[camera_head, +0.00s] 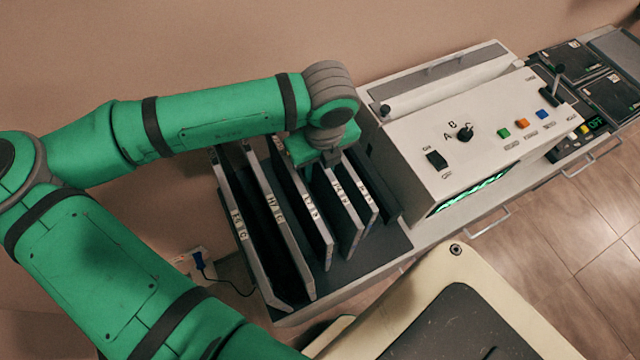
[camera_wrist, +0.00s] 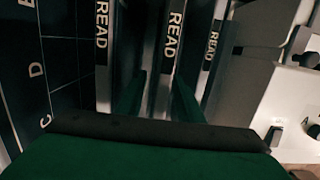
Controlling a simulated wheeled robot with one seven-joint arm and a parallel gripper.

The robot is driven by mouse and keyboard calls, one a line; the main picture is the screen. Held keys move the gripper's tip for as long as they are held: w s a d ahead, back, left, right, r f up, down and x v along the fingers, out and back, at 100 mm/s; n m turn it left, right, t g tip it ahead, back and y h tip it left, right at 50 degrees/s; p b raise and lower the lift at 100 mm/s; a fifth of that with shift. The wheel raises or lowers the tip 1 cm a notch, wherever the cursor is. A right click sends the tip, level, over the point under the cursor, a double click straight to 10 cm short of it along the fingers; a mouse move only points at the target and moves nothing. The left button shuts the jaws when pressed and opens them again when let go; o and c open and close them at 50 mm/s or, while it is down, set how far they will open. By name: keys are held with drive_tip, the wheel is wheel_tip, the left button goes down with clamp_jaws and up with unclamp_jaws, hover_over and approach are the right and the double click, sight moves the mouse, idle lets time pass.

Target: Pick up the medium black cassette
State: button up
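Several cassettes stand upright in a dark rack (camera_head: 365,258), with pale labelled edges and dark faces. Two tall ones are at the left (camera_head: 240,225) and (camera_head: 285,240); shorter ones (camera_head: 318,235) and (camera_head: 349,225) stand right of them, with a smaller one (camera_head: 366,195) at the right end. I cannot tell which is the medium black one by colour. My gripper (camera_head: 322,165) points down over the shorter cassettes. In the wrist view my gripper (camera_wrist: 160,97) has fingers apart on both sides of the middle "READ" cassette (camera_wrist: 171,40), with seeming gaps; contact is unclear.
Neighbouring cassettes (camera_wrist: 103,50) and (camera_wrist: 213,45) stand close on both sides. A pale control box (camera_head: 440,150) with a knob, coloured buttons and a green display stands right of the rack. The wall is close behind. Black boxes (camera_head: 580,70) lie at the far right.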

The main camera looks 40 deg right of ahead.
drive_tip(key=shift+c, duration=0.4)
clamp_jaws()
idle(1.0)
